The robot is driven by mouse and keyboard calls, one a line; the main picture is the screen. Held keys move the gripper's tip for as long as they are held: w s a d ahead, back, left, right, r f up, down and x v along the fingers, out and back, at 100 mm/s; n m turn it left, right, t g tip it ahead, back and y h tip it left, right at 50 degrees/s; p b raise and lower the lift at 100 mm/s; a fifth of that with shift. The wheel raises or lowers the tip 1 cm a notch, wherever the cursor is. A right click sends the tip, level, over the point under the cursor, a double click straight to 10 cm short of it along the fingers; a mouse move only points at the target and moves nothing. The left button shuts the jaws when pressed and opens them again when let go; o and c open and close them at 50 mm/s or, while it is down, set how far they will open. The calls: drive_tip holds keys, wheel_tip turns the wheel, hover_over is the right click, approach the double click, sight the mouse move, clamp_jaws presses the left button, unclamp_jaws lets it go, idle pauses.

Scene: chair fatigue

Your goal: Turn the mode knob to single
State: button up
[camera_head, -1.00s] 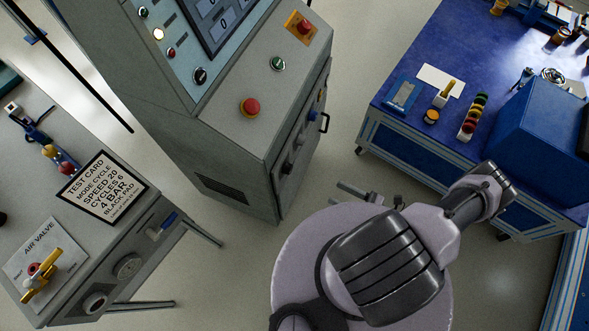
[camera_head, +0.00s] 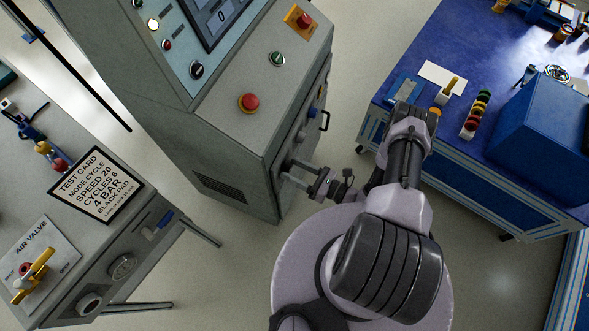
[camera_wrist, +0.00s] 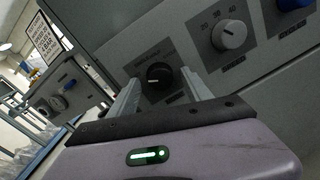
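The black mode knob (camera_wrist: 158,75) is on the grey side panel of the cabinet (camera_head: 225,140), under a small label that I cannot read clearly in the wrist view. Its pointer setting is too small to tell. My gripper (camera_wrist: 160,80) is open, with one finger to the left and one to the right of the knob. I cannot tell whether the fingertips reach past its face. In the head view my gripper (camera_head: 287,171) is close to the cabinet's right-hand side panel, and the knob is hidden there.
A grey dial (camera_wrist: 229,36) with a number scale sits right of the knob, with a blue control (camera_wrist: 292,4) farther right. A test card (camera_head: 97,185) lies on the left bench. A blue workbench (camera_head: 440,160) stands right of my arm.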

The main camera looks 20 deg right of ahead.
clamp_jaws()
drive_tip(key=shift+r+m+g+b, duration=0.15)
drive_tip(key=shift+m+b, duration=0.45)
drive_tip(key=shift+m, duration=1.3)
drive_tip(key=shift+f+m+g+b, duration=0.15)
drive_tip(key=shift+m+b, duration=0.4)
drive_tip(key=shift+m, duration=1.35)
drive_tip(key=shift+r, duration=0.1)
drive_tip(key=shift+o, duration=0.2)
unclamp_jaws()
